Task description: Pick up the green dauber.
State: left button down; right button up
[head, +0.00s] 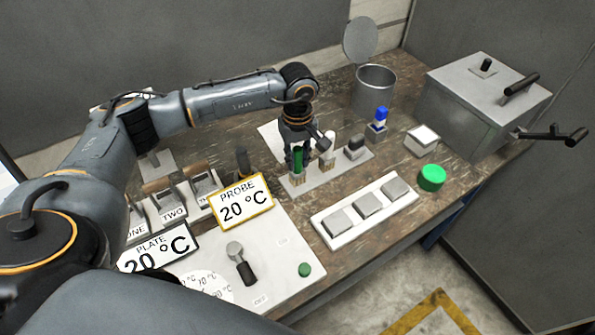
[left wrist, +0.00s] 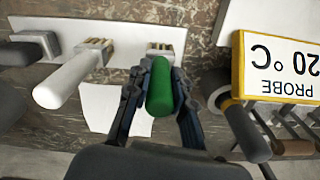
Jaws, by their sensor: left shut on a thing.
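The green dauber (head: 298,159) stands upright at the left end of a pale rack (head: 322,178). My left gripper (head: 297,152) comes down on it from above and is shut on it. In the left wrist view the green dauber (left wrist: 160,90) lies between the two dark fingers of my left gripper (left wrist: 161,75), one on each side. Its lower end is at the wooden socket (left wrist: 165,47) of the rack; I cannot tell whether it is still seated or slightly raised. My right gripper is not in view.
The PROBE sign (head: 241,201) is close in front. A metal pot (head: 374,90) with a raised lid stands behind.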

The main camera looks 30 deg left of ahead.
aim_at(298, 148)
pick_arm(q)
jog(key=shift+r, duration=0.45)
notch_tip(298, 148, up, 2)
jog(key=shift+r+b, duration=0.1)
jog(key=shift+b, duration=0.5)
jog(key=s+d+r+b, duration=0.2)
jog(key=s+r+b, duration=0.1)
jog(key=s+r, duration=0.2)
jog(key=s+d+r+b, duration=0.3)
jog(key=s+r, duration=0.2)
jog(key=s, duration=0.3)
dwell(1.1)
dwell(0.6)
